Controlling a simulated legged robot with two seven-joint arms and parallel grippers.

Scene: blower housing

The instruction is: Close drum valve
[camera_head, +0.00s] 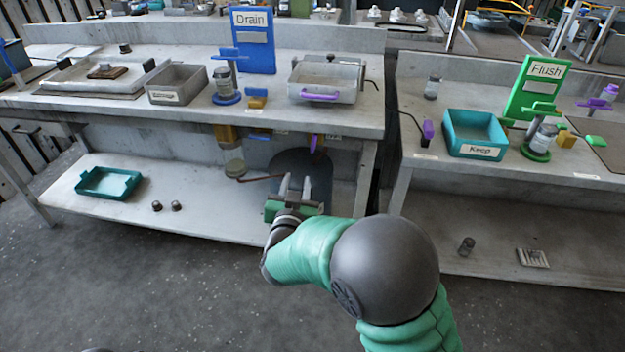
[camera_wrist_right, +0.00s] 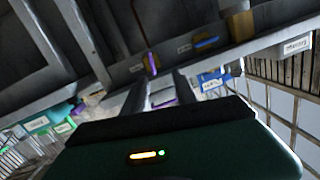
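My right gripper (camera_head: 295,184) is below the front edge of the left bench, over its lower shelf. Its two fingers are apart with nothing seen between them; the wrist view also shows the open gripper (camera_wrist_right: 161,92). A purple lever (camera_head: 314,143) hangs under the bench edge, up and right of the gripper in the head view. The same purple lever (camera_wrist_right: 151,63) shows beyond the fingers in the wrist view. A blue lever (camera_head: 258,136) lies further left under the edge. I cannot tell which lever is the drum valve. My left gripper is not in view.
A dark rounded shape (camera_head: 318,166) is behind the gripper under the bench. A yellow block (camera_head: 227,133) is under the edge. A teal tray (camera_head: 108,182) lies on the lower shelf (camera_head: 215,211). The floor in front is clear.

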